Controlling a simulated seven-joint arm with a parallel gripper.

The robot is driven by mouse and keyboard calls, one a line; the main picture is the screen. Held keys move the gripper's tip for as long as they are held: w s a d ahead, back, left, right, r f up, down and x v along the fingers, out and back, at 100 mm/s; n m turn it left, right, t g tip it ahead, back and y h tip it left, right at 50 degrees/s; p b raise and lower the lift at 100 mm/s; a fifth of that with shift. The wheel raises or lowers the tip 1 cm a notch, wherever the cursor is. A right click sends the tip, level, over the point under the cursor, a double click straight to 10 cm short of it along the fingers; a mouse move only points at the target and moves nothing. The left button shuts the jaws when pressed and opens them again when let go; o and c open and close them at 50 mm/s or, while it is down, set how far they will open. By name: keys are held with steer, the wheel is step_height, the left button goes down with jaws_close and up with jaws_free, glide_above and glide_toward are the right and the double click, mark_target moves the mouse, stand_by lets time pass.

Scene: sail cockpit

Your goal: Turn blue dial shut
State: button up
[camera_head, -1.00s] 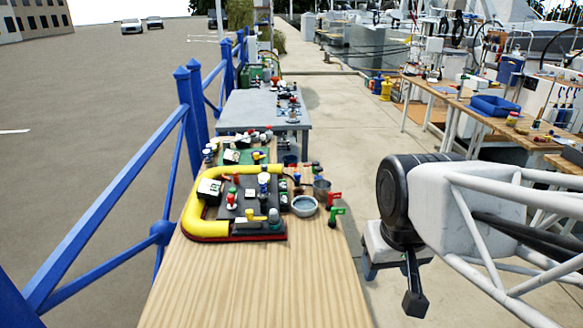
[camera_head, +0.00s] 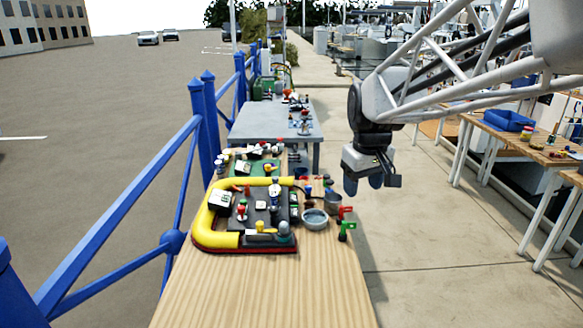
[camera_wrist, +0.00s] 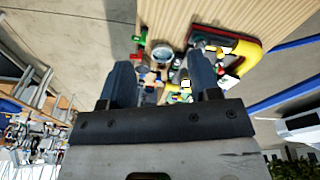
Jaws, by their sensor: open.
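A dark panel (camera_head: 262,207) with a thick yellow curved rim lies on the wooden table and carries several small knobs and switches. A grey-blue domed knob (camera_head: 283,229) sits at its near right corner. I cannot tell for sure whether this is the blue dial. My gripper (camera_head: 363,183) hangs fingers down to the right of the table's far part, apart from the panel. In the wrist view my gripper (camera_wrist: 161,70) is open and empty between its dark blue fingers. Part of the panel's yellow rim (camera_wrist: 246,50) shows at the upper right there, and the fingers hide some small items.
A grey bowl (camera_head: 315,219), a metal cup (camera_head: 333,201) and red and green handles (camera_head: 346,226) stand right of the panel. The wooden table (camera_head: 265,290) is bare in front. A blue railing (camera_head: 140,205) runs along the left. A grey table (camera_head: 270,122) stands behind.

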steer(key=w+a+f+n, duration=0.1)
steer(key=w+a+n, duration=0.1)
steer(key=w, duration=1.3)
steer(key=n+g, duration=0.2)
steer(key=n, duration=0.5)
glide_above(308, 186)
steer(key=f, duration=1.9)
steer(key=shift+s+f, duration=0.35)
steer(key=shift+s, duration=0.05)
steer(key=shift+w+f, duration=0.25)
steer(key=shift+f, duration=0.1)
steer(key=shift+f, duration=3.9)
